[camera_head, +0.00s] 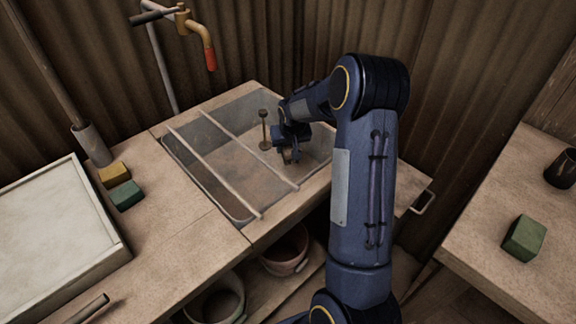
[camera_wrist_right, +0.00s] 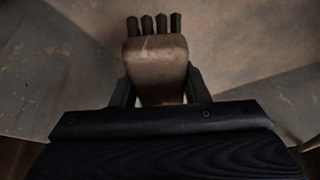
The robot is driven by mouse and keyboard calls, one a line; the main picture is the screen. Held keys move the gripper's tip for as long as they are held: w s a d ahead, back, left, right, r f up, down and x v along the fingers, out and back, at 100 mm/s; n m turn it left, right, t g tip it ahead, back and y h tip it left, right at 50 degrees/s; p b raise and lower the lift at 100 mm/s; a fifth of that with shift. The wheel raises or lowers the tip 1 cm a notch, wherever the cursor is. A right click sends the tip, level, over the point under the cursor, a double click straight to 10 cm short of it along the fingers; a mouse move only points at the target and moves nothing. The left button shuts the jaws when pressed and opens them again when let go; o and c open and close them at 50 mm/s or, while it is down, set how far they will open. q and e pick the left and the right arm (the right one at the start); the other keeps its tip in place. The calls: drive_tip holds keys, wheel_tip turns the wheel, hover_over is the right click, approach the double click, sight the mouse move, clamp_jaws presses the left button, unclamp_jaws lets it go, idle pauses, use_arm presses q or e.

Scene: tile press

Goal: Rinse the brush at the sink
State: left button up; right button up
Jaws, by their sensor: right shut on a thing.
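My right gripper (camera_head: 290,157) is over the right part of the sink basin (camera_head: 222,155), inside its rim as seen in the head view. In the right wrist view the right gripper (camera_wrist_right: 158,92) is shut on the brush (camera_wrist_right: 157,68). The brush has a worn brown wooden body and several dark bristle tufts at its far end, pointing away from the wrist. In the head view the brush is hidden or too dark to make out. I cannot tell whether the bristles touch the basin floor. My left gripper is not in view.
A brass tap (camera_head: 196,27) with a red tip stands behind the sink. Two thin bars cross the basin, and a brass upright (camera_head: 264,130) stands in it beside my gripper. Yellow (camera_head: 114,175) and green (camera_head: 125,195) blocks and a pale tray (camera_head: 122,250) lie left.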

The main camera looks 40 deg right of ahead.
wheel_tip(320, 180, up, 12)
drive_tip(key=p, duration=0.8)
drive_tip(key=shift+r, duration=0.15)
idle(2.2)
drive_tip(key=shift+r+p, duration=1.35)
drive_tip(key=shift+r, duration=0.6)
